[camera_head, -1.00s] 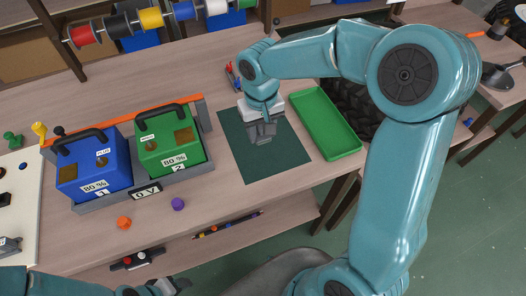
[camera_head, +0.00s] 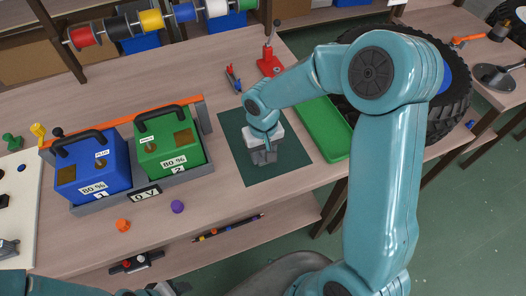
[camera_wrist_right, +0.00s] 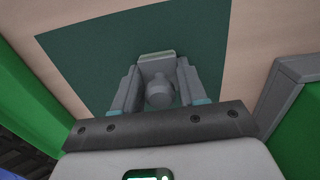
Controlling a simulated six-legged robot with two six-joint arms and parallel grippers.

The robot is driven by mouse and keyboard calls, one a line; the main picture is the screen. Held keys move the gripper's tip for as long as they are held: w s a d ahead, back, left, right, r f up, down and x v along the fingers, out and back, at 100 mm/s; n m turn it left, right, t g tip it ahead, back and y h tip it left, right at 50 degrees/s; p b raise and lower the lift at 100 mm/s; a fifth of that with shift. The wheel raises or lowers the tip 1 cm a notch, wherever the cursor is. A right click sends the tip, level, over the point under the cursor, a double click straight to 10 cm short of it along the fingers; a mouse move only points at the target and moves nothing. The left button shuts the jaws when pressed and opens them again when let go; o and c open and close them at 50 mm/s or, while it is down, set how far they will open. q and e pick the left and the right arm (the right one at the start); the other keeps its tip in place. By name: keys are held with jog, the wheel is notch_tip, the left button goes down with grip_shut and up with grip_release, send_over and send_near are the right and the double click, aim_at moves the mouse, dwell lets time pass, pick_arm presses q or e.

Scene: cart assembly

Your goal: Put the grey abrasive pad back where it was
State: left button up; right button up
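My right gripper (camera_head: 264,157) is over the dark green mat (camera_head: 290,165) on the workbench, pointing down. In the right wrist view its two fingers (camera_wrist_right: 158,88) stand on either side of a grey piece with a round knob, which looks like the grey abrasive pad (camera_wrist_right: 159,68). The fingers appear to touch its sides. A pale edge shows at its far end, and the mat lies behind it. I cannot tell whether the pad touches the mat. My left gripper (camera_head: 160,289) is only partly in view at the bottom edge, and its fingers are unclear.
A green tray (camera_head: 335,143) lies right of the mat, beside a large black tyre (camera_head: 452,108). Blue (camera_head: 92,178) and green (camera_head: 168,150) battery boxes stand in a grey holder at left. Pliers (camera_head: 233,78) and a red lever tool (camera_head: 270,62) lie behind the mat.

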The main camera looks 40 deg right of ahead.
jog(key=o, duration=0.4)
notch_tip(320, 180, up, 11)
jog(key=shift+w+r+p, duration=0.1)
jog(key=shift+r+p, duration=0.1)
jog(key=shift+p, duration=0.4)
jog(key=shift+r, duration=0.5)
jog(key=shift+f, duration=0.1)
